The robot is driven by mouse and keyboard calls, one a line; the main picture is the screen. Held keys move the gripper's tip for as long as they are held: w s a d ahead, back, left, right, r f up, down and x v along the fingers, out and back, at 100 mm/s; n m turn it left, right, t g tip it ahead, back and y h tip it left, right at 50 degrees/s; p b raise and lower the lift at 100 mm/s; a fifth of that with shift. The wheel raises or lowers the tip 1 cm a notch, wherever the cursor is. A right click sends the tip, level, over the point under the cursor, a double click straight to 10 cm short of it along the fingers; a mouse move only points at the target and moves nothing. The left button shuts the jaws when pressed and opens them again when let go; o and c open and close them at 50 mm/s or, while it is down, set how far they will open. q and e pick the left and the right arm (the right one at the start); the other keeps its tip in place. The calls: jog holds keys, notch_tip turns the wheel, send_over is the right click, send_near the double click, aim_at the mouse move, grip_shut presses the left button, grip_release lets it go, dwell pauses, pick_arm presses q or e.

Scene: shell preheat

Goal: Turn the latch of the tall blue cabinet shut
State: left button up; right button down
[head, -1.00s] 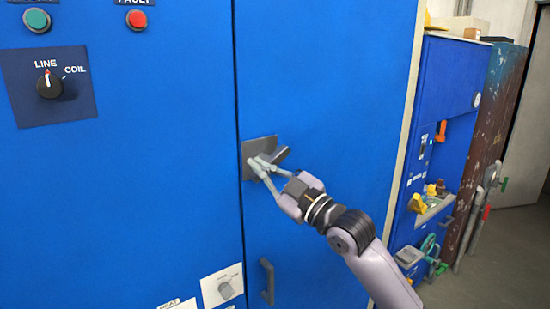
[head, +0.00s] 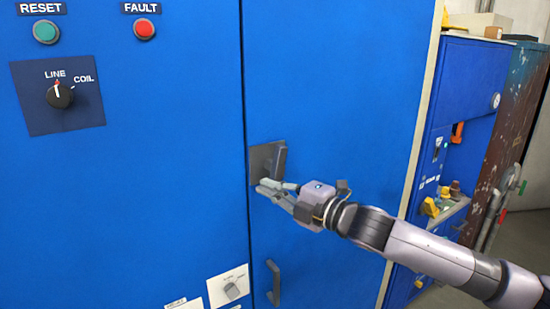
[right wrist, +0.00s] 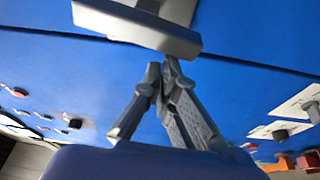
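The tall blue cabinet (head: 340,100) fills most of the head view. Its latch has a grey plate (head: 260,170) beside the vertical door seam. The latch handle (head: 280,160) stands about upright, in line with the seam. In the right wrist view the latch handle (right wrist: 135,27) lies across the top, roughly parallel to the seam. My right gripper (head: 266,186) is at the lower end of the latch. Its fingertips (right wrist: 163,70) are together, just short of the handle, with nothing seen between them; I cannot tell if they touch it. My left gripper is out of view.
A dark door pull (head: 273,283) is below the latch. A selector knob (head: 60,95), a green button (head: 46,32) and a red button (head: 144,28) are on the left panel. A lower blue unit (head: 470,90) with yellow parts stands to the right.

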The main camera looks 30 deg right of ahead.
jog(key=shift+d+f, duration=0.15)
jog(key=shift+d, duration=0.05)
jog(key=shift+f, duration=0.1)
dwell(0.6)
